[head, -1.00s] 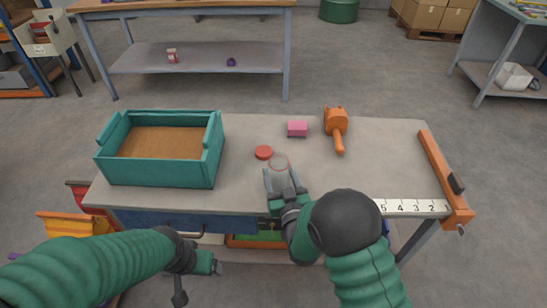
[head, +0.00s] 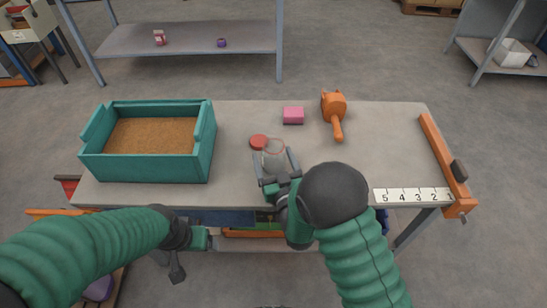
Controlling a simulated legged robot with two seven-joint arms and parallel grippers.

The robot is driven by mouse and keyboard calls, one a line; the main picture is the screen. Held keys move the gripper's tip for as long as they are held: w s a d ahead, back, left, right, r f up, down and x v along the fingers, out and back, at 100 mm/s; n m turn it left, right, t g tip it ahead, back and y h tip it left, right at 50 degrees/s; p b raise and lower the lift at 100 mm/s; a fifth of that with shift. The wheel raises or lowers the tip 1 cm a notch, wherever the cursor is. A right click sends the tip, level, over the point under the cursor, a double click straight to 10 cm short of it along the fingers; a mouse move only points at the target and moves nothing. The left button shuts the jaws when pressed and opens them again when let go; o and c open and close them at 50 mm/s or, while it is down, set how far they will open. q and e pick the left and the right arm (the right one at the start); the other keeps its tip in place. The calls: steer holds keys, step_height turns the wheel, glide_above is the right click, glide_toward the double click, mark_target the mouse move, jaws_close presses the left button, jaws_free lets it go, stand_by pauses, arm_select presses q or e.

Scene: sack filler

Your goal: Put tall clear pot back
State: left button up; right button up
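The tall clear pot (head: 274,156) stands on the grey workbench (head: 375,155), close to the red lid (head: 259,142). It is see-through, and mainly its rim shows. My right gripper (head: 274,162) is low over the bench with one finger on each side of the pot. The fingers look spread, and I cannot tell whether they touch it. My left gripper (head: 207,239) hangs in front of the bench's front edge, away from the pot. Its fingers are too small to read.
A teal open box (head: 148,167) with a brown bottom stands on the bench's left. An orange bar (head: 446,165) and a number strip (head: 412,195) are at the right. The bench's middle right is clear.

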steer(key=shift+s+a, duration=0.1)
steer(key=shift+a, duration=0.05)
steer(key=shift+r+p, duration=0.5)
steer(key=v, duration=1.2)
steer(key=shift+f, duration=0.2)
